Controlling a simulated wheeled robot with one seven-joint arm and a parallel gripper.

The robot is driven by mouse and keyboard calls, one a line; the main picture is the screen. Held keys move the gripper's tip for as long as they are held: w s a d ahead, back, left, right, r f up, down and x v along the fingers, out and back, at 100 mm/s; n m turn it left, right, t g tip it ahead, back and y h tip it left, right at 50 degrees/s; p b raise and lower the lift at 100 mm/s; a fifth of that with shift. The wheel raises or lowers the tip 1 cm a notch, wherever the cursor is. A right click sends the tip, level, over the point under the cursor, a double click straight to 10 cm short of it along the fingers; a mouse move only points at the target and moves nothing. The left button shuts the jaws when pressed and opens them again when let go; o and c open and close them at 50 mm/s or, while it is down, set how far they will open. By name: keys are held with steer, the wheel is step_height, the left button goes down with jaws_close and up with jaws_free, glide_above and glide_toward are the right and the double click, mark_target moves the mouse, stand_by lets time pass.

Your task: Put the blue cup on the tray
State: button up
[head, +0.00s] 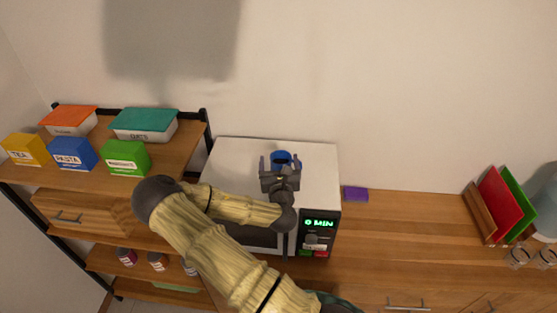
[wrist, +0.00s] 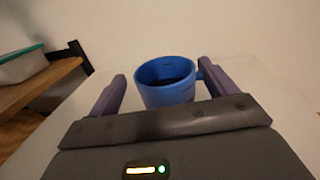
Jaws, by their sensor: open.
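The blue cup (head: 281,157) stands upright on the white top of the microwave (head: 234,158). In the wrist view the blue cup (wrist: 166,82) lies ahead of my gripper (wrist: 166,85), between its two purple fingers, with its handle by the right finger. In the head view my gripper (head: 280,167) is over the microwave top at the cup, with fingers apart on either side of it. The gripper is open; I cannot tell whether a finger touches the cup. The gripper hides the cup's lower part in the head view. I see no clear tray.
A shelf at left holds tea (head: 25,149), pasta (head: 72,154) and green (head: 125,157) boxes, with lidded containers (head: 145,124) behind. A purple block (head: 355,193) lies right of the microwave. The wooden counter (head: 410,222) is mostly clear up to the red and green boards (head: 499,203).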

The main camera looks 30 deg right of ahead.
steer(key=v, duration=0.4)
steer(key=shift+s+a+r, duration=0.15)
steer(key=shift+s+a, duration=0.05)
steer(key=shift+s, duration=0.15)
steer(key=p+v, duration=0.2)
steer(key=p, duration=0.1)
steer(key=shift+s+a+p, duration=0.2)
steer(key=shift+s+p, duration=0.15)
steer(key=shift+s+a+p, duration=0.2)
steer(key=shift+s+p, duration=0.35)
steer(key=shift+p, duration=0.25)
steer(key=shift+f, duration=0.2)
